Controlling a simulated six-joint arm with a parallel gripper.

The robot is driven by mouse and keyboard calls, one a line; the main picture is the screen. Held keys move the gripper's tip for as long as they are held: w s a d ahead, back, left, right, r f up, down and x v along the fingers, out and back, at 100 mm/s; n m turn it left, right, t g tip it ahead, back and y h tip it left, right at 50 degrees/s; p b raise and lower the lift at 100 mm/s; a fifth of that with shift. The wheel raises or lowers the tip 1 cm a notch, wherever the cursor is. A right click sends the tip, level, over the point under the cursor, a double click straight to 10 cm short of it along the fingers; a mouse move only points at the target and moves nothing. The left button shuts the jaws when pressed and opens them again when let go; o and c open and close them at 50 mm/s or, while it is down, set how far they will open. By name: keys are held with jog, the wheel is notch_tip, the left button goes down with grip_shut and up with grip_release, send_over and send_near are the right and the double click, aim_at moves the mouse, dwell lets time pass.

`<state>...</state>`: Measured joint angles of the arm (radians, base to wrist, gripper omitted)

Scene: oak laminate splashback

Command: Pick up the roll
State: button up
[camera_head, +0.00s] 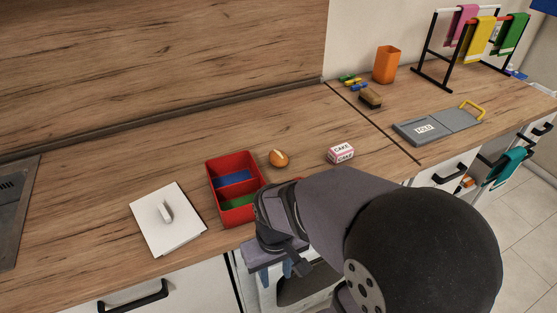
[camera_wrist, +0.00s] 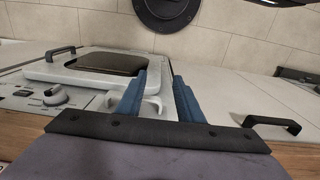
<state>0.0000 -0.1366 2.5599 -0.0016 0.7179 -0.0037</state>
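The roll (camera_head: 278,158) is a small, round, golden-brown bun with a pale mark on top. It sits on the wooden counter just right of the red box, in the head view. My gripper (camera_head: 288,268) is low at the counter's front edge, nearer the camera than the roll and well apart from it. In the wrist view my gripper (camera_wrist: 161,84) shows two blue fingers spread apart with nothing held between them. The wrist view looks at the cabinet fronts and floor, and the roll is not in it.
A red box (camera_head: 212,187) with blue and green compartments stands left of the roll. A cake box (camera_head: 341,152) lies to its right, a white lidded board (camera_head: 150,225) to the left. A white appliance (camera_wrist: 85,95) with a knob is below the counter. Counter behind the roll is clear.

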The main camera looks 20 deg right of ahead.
jog(key=o, duration=0.9)
jog(key=shift+o, duration=0.2)
